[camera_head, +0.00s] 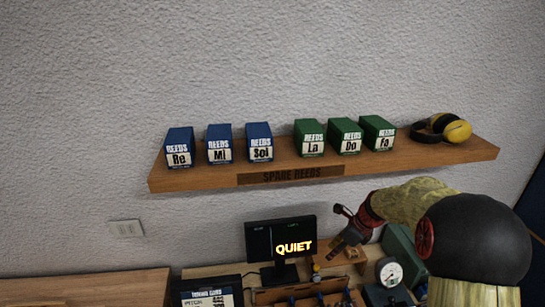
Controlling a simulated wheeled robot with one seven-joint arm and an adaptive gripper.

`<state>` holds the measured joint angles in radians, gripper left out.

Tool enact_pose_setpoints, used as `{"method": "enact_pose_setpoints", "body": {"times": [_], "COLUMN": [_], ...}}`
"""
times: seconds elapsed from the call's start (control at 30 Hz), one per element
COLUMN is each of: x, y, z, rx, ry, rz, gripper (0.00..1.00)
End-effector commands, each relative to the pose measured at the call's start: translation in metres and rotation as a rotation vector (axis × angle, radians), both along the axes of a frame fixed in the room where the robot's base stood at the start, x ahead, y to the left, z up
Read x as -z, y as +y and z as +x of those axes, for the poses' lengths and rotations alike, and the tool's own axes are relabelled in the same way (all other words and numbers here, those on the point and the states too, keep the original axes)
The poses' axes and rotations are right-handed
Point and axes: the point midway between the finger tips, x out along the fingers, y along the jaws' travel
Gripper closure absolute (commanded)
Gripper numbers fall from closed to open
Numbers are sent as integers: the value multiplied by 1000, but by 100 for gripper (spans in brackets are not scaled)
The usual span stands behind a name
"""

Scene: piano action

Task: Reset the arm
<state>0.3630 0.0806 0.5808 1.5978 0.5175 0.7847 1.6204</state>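My arm comes in from the lower right, with a yellowish link and a large black joint in front of the camera. My gripper (338,236), dark with red parts, is at the end of it, pointing left and down. It is just right of the monitor (262,240), in front of the wall and below the shelf.
A wooden shelf (222,178) marked "SPARE REEDS" holds blue boxes (219,144), green boxes (344,136) and yellow-black earmuffs (442,128). Below are a bench (90,288), a tuning card display (207,296), a round gauge (390,272) and a crowded tray. The monitor reads "QUIET".

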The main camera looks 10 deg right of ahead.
Motion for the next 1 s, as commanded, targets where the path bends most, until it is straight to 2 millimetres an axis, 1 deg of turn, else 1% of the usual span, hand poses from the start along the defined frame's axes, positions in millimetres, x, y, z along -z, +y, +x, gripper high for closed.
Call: {"method": "enact_pose_setpoints", "body": {"times": [0.07,0.17,0.27,0.33,0.47,0.57,0.7,0.8,1.0], "x": [0,1,14,20,12,0,-21,-33,-49], "y": [0,0,3,5,10,20,37,49,69], "z": [0,-3,-22,-41,-77,-106,-151,-180,-233], "rx": [-44,-167,-361,-511,-805,-1049,-1399,-1606,-1925], "ry": [-12,-38,-44,-47,-77,-113,-169,-201,-248], "rz": [-12,-48,-93,-126,-198,-267,-376,-451,-603], "gripper": [75,75,75,75,75,75,75,75,75]}}
